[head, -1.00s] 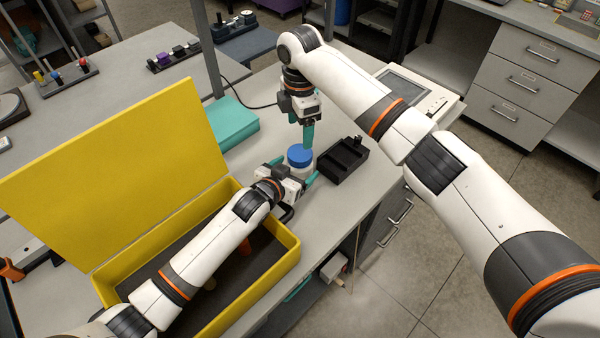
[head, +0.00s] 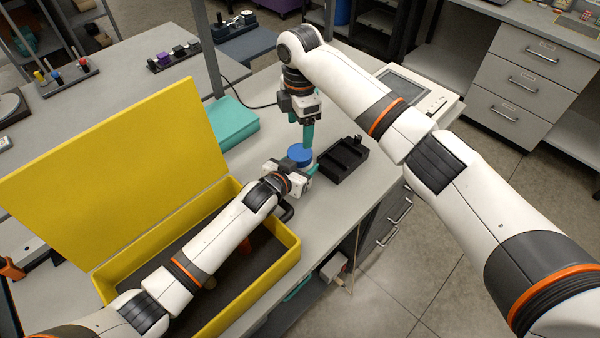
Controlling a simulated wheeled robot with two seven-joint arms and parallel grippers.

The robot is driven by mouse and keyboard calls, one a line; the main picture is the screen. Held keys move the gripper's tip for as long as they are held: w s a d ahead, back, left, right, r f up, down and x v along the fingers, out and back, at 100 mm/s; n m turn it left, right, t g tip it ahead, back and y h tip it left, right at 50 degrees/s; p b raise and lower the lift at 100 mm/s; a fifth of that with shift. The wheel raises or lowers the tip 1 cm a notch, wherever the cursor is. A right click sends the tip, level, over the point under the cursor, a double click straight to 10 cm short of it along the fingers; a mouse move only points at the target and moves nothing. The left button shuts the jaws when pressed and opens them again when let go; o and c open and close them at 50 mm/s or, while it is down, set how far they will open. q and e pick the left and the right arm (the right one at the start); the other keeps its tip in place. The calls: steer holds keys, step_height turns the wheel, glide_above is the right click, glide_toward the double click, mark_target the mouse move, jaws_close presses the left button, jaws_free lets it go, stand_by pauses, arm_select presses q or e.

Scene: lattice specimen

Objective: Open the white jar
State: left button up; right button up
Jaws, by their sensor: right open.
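The white jar with its blue lid (head: 300,154) stands upright on the grey bench. Its white body is mostly hidden by my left gripper. My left gripper (head: 298,168) comes in low from the near left, with its teal fingers at the jar's sides. I cannot tell whether they press on the jar. My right gripper (head: 308,136) points straight down just above the lid, with teal fingers. It is open, and its fingers overlap in this view. I see nothing held in it.
A black tray (head: 342,160) stands close right of the jar. A yellow box (head: 282,270) with raised lid (head: 105,165) lies to the left, under my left arm. A teal block (head: 232,126) and a device with a screen (head: 425,95) are farther back.

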mark_target(300, 152)
arm_select(q)
jaws_close()
arm_select(e)
steer(key=m, duration=1.4)
steer(key=shift+a+r+m, duration=0.1)
steer(key=shift+m, duration=0.3)
steer(key=m, duration=0.8)
steer(key=shift+m, duration=0.3)
steer(key=m, duration=0.7)
steer(key=shift+m, duration=0.4)
steer(key=shift+f, duration=4.1)
